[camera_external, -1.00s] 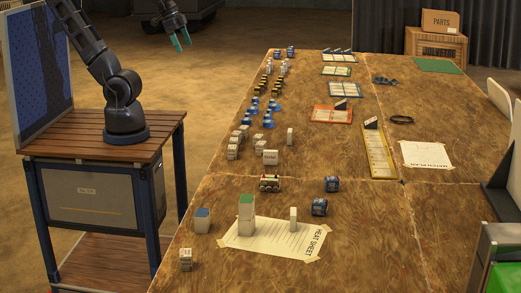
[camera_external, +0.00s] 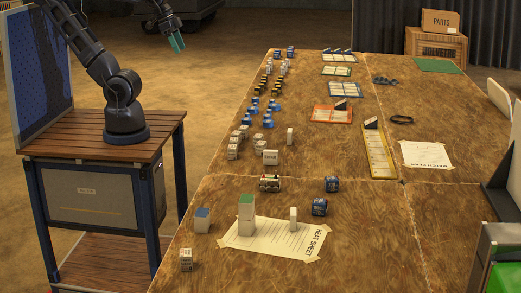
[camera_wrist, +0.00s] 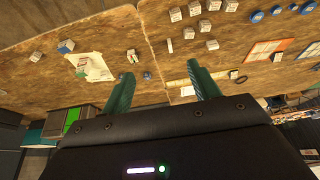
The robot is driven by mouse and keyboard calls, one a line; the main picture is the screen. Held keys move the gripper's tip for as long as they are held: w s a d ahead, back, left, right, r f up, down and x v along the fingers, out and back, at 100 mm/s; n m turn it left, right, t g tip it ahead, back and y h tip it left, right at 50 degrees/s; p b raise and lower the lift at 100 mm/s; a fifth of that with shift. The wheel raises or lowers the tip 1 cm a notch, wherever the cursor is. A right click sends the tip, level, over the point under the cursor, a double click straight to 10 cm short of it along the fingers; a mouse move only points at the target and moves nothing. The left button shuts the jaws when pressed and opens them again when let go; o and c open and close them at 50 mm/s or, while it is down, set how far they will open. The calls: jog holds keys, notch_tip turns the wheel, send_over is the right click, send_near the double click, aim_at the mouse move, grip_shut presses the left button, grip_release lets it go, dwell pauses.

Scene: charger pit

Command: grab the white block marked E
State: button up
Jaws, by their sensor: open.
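Several small white blocks (camera_external: 233,152) stand in a cluster on the long wooden table (camera_external: 340,240); a wider white block (camera_external: 270,157) and an upright white block (camera_external: 290,136) stand beside it. Another white block (camera_external: 186,260) stands alone at the near left. Their markings are too small to read, so I cannot tell which bears E. My gripper (camera_external: 177,43) is open and empty, high up left of the table's far part. In the wrist view my gripper (camera_wrist: 161,70) points over the table, with white blocks (camera_wrist: 188,32) beyond its fingertips, at the top.
A blue-topped block (camera_external: 202,220), a green-topped block (camera_external: 246,206) and a white block (camera_external: 293,219) stand at or on the heat sheet (camera_external: 265,240). Blue cans (camera_external: 320,207) stand near. Yellow (camera_external: 380,155) and orange (camera_external: 325,116) trays lie farther back.

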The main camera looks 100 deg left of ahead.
jog(key=w+d+f+m+h, duration=0.1)
jog(key=w+d+m, duration=0.2)
jog(key=w+d, duration=0.75)
jog(key=w+d+f+m, duration=0.2)
jog(key=w+d+m, duration=0.2)
jog(key=w+d, duration=0.65)
jog(key=m+g+h, duration=0.3)
jog(key=m+g, duration=0.1)
jog(key=m, duration=0.4)
send_over(186, 252)
jog(key=s+a, duration=0.2)
jog(key=a, duration=0.2)
notch_tip(186, 252, down, 31)
jog(key=x, duration=0.5)
jog(key=shift+w+d+f, duration=0.2)
jog(key=shift+w+d, duration=0.1)
jog(key=shift+d, duration=0.1)
jog(key=shift+w+x, duration=0.2)
jog(key=shift+x, duration=1.25)
jog(key=shift+w+x, duration=0.2)
jog(key=shift+x, duration=1.2)
jog(key=shift+a, duration=0.15)
jog(key=c, duration=1.1)
